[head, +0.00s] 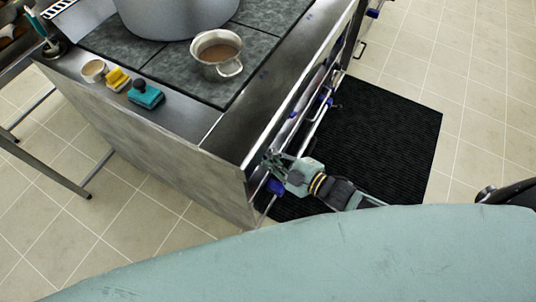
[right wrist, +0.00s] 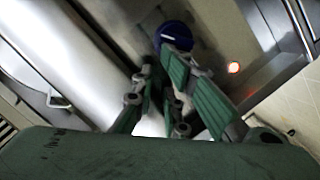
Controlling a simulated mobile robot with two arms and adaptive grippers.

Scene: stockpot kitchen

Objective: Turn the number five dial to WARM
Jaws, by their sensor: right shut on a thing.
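The range's front panel carries several blue dials; one blue dial (head: 275,186) shows just below my right gripper in the head view. My right gripper (head: 270,160) reaches the near end of this panel and is shut on a dial, which its fingers mostly hide in the head view. In the right wrist view a round blue dial (right wrist: 173,36) shows at the fingertips (right wrist: 168,62). I cannot read the dial's number or marks, so its setting is unclear. My left gripper is not in view.
A saucepan of brown liquid (head: 219,56) and a large pot (head: 175,12) stand on the cooktop. A cup (head: 94,70), a yellow item (head: 118,79) and a teal item (head: 146,95) sit on the near ledge. A rail (head: 312,129) runs along the front. A black mat (head: 390,125) covers the floor.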

